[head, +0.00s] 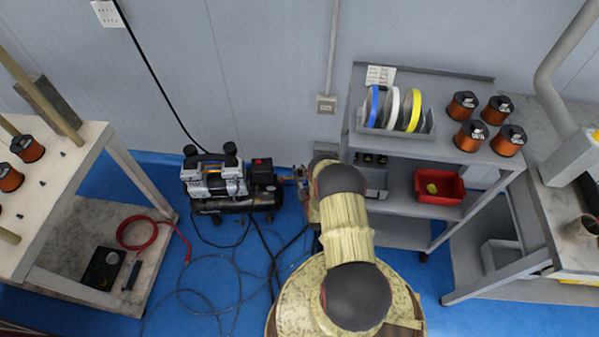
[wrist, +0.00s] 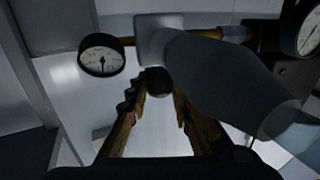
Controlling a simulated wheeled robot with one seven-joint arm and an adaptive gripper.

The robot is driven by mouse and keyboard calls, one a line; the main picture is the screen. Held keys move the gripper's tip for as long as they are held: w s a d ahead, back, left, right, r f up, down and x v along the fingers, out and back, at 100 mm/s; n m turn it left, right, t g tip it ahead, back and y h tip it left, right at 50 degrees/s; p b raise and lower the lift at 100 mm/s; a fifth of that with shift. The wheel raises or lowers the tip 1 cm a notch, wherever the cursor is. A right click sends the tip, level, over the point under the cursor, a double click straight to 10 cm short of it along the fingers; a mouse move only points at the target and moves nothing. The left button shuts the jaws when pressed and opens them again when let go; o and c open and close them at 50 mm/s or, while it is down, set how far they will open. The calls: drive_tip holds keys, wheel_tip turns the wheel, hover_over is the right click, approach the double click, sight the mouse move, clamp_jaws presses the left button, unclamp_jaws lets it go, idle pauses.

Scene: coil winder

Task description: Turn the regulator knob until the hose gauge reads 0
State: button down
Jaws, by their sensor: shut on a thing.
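In the wrist view, the dark round regulator knob (wrist: 158,82) sits below a pale regulator block (wrist: 155,38). My gripper (wrist: 161,92) has its two fingers on either side of the knob and is shut on it. A round white-faced gauge (wrist: 102,56) is left of the block, its dark needle pointing roughly down; its numbers are too small to read. A second gauge (wrist: 308,30) is cut off at the upper right. I cannot tell which is the hose gauge. In the head view, my arm hides the knob and my gripper beside the compressor (head: 228,190).
A large dark cylinder (wrist: 220,88) lies close to the right of my fingers. A grey shelf cart (head: 440,152) stands right of my arm, with spools and a red bin (head: 440,186). Loose hoses lie on the blue floor (head: 215,265). A workbench (head: 65,185) is at left.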

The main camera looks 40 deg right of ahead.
sight(300, 170)
idle(0.4)
drive_tip(key=c, duration=1.6)
unclamp_jaws()
drive_tip(key=shift+o, duration=0.2)
drive_tip(key=shift+r, duration=5)
